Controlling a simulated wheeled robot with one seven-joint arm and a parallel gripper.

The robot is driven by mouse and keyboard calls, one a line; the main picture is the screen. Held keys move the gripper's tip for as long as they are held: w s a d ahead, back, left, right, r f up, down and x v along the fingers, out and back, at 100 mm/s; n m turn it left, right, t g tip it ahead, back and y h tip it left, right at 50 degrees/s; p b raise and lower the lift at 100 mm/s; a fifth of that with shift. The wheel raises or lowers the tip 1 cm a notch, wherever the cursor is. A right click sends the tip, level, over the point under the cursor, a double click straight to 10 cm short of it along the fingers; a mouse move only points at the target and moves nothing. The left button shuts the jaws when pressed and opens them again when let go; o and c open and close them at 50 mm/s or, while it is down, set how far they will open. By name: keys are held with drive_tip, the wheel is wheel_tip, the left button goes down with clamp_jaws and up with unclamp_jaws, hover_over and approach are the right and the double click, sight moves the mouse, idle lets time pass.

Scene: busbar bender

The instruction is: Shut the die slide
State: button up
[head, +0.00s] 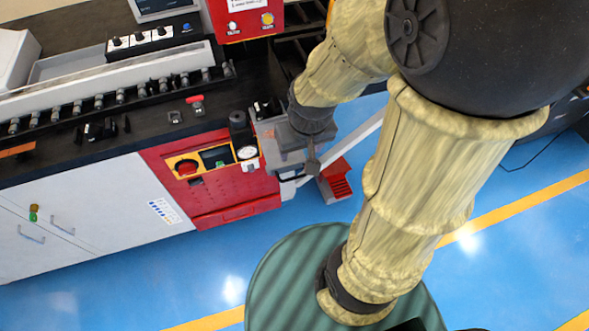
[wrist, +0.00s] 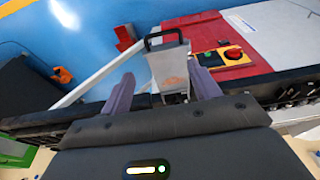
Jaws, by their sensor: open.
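A grey metal block with a black loop handle, which looks like the die slide (wrist: 170,68), shows in the middle of the wrist view. Its handle (wrist: 164,37) is at the far end, away from my gripper's body. My gripper (wrist: 161,72) is open, with one purple-grey finger on each side of the block in the picture. I cannot tell whether the fingers touch it. In the head view my gripper (head: 308,158) is beside the right end of the red machine front (head: 225,190); my arm and gripper hide most of the slide there.
A control panel with a red button (wrist: 233,54) is right of the slide in the wrist view; it also shows in the head view (head: 187,167). A red step-like block (head: 338,181) stands on the blue floor. A long dark bench with rollers (head: 120,96) runs left.

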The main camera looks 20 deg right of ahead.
drive_tip(key=o, duration=0.7)
drive_tip(key=shift+c, duration=0.5)
